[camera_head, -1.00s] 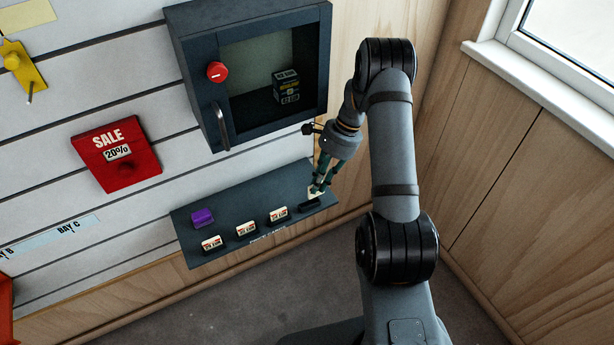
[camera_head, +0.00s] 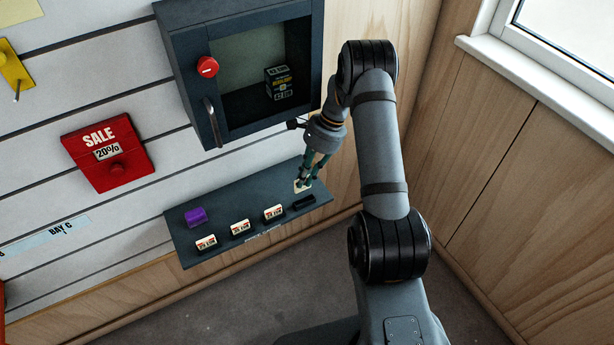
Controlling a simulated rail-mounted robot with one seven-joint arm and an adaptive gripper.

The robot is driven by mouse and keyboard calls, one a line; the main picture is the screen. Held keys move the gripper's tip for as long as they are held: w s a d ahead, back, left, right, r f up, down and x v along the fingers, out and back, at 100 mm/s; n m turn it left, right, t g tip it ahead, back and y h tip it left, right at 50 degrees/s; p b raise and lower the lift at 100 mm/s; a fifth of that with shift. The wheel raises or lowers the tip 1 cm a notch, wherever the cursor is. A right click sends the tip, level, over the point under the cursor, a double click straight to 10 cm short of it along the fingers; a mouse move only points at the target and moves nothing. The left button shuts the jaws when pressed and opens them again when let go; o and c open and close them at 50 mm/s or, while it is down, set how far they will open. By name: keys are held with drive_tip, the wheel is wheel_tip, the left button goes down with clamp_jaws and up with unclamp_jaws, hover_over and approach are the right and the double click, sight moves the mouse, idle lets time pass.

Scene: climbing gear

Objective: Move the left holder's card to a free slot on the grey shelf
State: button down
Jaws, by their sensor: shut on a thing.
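My gripper (camera_head: 304,181) is at the right end of the dark grey shelf (camera_head: 270,195). It is shut on a small pale card (camera_head: 301,188), mostly hidden by the fingers. The card is just behind and above an empty black slot (camera_head: 305,202); whether it touches the shelf I cannot tell. Three white cards with dark and red print stand in black holders along the shelf's front: a left one (camera_head: 206,242), a middle one (camera_head: 240,227) and a right one (camera_head: 274,212).
A purple block (camera_head: 196,216) sits at the shelf's back left. A dark cabinet (camera_head: 215,130) with a red knob (camera_head: 208,66) and a handle hangs above the shelf, close to my wrist. A red SALE sign (camera_head: 108,152) is on the wall at left. A wood wall stands at right.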

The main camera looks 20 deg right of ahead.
drive_tip(key=shift+s+d+f+b, duration=0.1)
drive_tip(key=shift+f+b, duration=1.05)
drive_tip(key=shift+f, duration=0.45)
drive_tip(key=shift+s+d+f+b, duration=0.1)
drive_tip(key=shift+f+b, duration=1)
drive_tip(key=shift+f, duration=0.5)
drive_tip(key=c, duration=1.6)
unclamp_jaws()
drive_tip(key=shift+c, duration=0.2)
drive_tip(key=shift+r, duration=0.1)
drive_tip(key=v, duration=0.7)
